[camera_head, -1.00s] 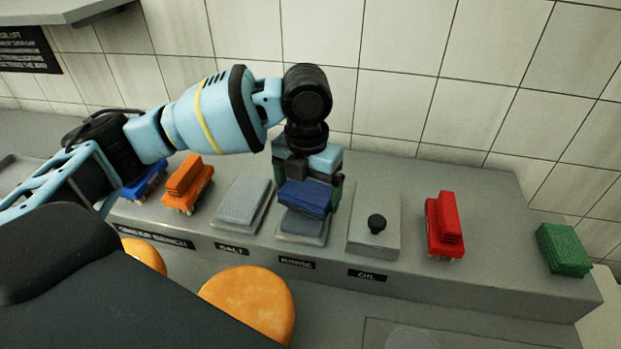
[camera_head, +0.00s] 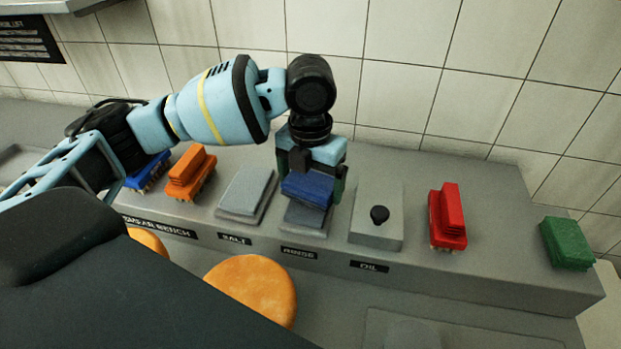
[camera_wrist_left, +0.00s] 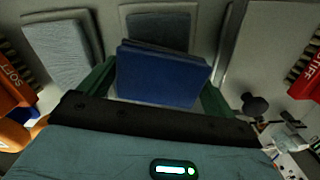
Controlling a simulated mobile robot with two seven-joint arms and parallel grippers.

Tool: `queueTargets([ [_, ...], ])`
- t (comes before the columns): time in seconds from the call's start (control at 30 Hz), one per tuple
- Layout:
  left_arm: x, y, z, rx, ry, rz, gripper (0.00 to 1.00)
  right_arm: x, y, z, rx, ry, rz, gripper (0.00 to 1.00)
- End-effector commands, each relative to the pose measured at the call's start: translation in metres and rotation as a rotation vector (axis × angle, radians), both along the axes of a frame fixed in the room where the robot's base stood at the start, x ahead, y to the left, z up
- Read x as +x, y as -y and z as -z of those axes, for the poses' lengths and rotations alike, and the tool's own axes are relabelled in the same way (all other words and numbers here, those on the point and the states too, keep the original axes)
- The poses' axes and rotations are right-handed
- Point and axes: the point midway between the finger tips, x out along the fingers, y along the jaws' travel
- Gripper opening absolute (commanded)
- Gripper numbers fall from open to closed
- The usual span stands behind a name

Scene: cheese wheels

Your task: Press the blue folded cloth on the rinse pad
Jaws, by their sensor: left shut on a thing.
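The blue folded cloth (camera_head: 307,190) is held in my left gripper (camera_head: 310,182), which points down over the bench. The gripper is shut on the cloth, with a dark green finger on each side. The rinse pad (camera_head: 305,219) is a grey pad behind the RINSE label, just below the cloth. In the left wrist view the cloth (camera_wrist_left: 163,75) sits between the fingers, with part of the rinse pad (camera_wrist_left: 160,24) showing beyond it. I cannot tell whether the cloth touches the pad. My right gripper is not in view.
The salt pad (camera_head: 245,192) lies left of the rinse pad. Orange cheese wheels (camera_head: 253,287) are in front.

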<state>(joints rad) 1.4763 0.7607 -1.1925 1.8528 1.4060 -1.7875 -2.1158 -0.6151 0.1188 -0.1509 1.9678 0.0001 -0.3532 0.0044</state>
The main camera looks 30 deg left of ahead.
Motion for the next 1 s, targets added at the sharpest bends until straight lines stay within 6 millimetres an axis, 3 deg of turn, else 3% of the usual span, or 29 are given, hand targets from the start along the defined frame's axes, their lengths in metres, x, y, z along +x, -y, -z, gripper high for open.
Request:
queueTargets([
  [1.0,0.0001,-0.0001,0.0087,0.000,0.000,0.000,0.72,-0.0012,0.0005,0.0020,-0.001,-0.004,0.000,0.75],
])
